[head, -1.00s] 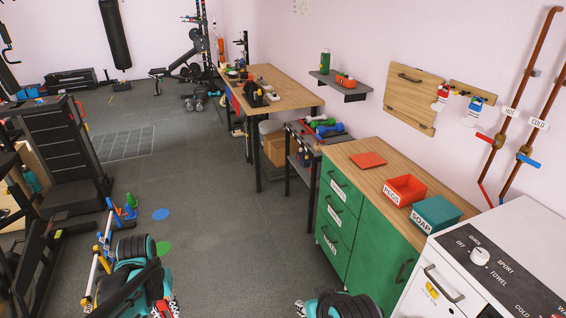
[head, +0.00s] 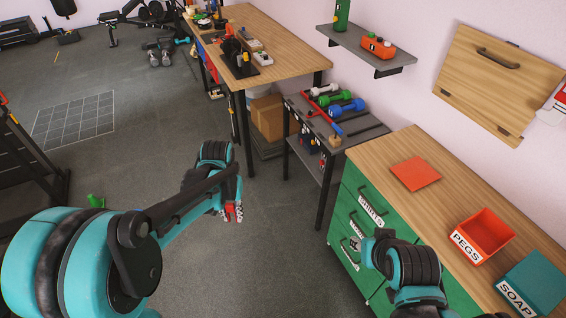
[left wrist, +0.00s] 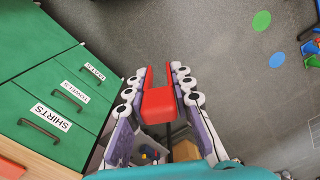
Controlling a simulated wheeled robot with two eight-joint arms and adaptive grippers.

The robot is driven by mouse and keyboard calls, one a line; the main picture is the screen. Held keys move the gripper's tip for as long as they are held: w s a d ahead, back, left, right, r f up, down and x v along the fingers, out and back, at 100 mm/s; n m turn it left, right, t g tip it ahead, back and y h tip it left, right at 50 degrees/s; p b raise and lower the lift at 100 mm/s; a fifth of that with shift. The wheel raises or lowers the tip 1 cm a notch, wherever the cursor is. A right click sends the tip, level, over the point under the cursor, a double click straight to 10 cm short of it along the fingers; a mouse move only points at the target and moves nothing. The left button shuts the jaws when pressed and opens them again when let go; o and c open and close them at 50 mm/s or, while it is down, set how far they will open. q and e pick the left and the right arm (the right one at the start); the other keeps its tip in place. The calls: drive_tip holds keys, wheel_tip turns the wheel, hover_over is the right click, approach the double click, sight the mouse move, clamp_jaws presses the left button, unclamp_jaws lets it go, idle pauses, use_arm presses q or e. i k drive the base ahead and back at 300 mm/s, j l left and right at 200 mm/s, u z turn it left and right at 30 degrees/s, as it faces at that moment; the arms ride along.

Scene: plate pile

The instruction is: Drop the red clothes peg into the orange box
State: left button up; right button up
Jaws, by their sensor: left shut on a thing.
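The red clothes peg (left wrist: 158,103) is between the fingers of my left gripper (left wrist: 160,95) in the left wrist view, with its two prongs pointing away from the wrist. In the head view the left gripper (head: 232,212) is small, with a bit of red at its fingers, above the floor left of the green cabinet. The orange box (head: 487,232), labelled PEGS, stands open on the counter at the right, well apart from the left gripper. My right gripper (head: 355,243) shows only partly in front of the cabinet drawers; its opening is unclear.
A teal box (head: 537,283) labelled SOAP stands beside the orange box. A flat orange square (head: 415,173) lies on the wooden counter (head: 388,152). A dark rack (head: 318,118) with dumbbells stands beyond the green cabinet (head: 345,220). Floor between the arms is clear.

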sight(472, 238)
drive_tip(key=i+z, duration=0.15)
drive_tip(key=z, duration=0.25)
drive_tip(key=i+z, duration=0.15)
drive_tip(key=z, duration=0.3)
drive_tip(key=i+j+z, duration=0.1)
drive_tip(key=z, duration=0.3)
drive_tip(key=i+j+z, duration=0.1)
drive_tip(key=z, duration=0.3)
drive_tip(key=i+j+z, duration=0.15)
drive_tip(key=z, duration=0.3)
drive_tip(key=i+l+z, duration=0.1)
drive_tip(key=i+z, duration=0.35)
